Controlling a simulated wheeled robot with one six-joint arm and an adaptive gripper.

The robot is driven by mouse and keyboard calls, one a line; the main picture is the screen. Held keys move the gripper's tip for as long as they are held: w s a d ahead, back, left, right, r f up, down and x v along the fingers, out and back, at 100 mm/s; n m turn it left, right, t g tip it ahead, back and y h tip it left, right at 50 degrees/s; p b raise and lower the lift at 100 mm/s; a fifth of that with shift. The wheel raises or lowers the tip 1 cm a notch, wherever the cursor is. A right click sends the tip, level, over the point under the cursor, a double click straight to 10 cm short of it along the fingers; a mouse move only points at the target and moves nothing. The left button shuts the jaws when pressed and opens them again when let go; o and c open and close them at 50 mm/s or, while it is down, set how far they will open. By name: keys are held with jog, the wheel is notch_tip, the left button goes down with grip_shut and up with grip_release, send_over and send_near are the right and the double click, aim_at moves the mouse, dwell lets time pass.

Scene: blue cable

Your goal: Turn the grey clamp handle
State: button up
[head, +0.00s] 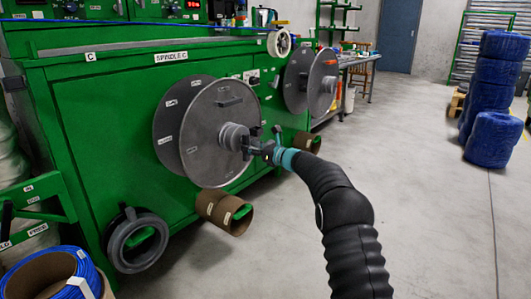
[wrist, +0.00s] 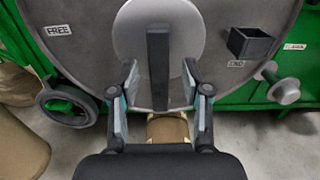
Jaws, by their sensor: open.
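The grey clamp handle (wrist: 158,65) is a dark straight bar on the round hub (wrist: 190,30) of the reel's grey disc (wrist: 85,25). It stands upright in the wrist view. My gripper (wrist: 159,78) is open, with one finger on each side of the handle's lower part and a visible gap on both sides. In the head view my gripper (head: 257,147) is right in front of the stepped grey hub (head: 232,137) of the near reel (head: 205,130). The handle is hard to make out there behind my gripper.
The reel is on the green machine (head: 90,110) marked SPINDLE C. A dark square box (wrist: 250,44) and a grey knob (wrist: 284,90) stick out at the disc's right. A brown tube (head: 222,212) sits below. Floor at the right is clear up to blue coils (head: 492,135).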

jog(key=v, duration=1)
jog(key=shift+s+d, duration=0.15)
jog(key=shift+s, duration=0.05)
jog(key=shift+n, duration=0.3)
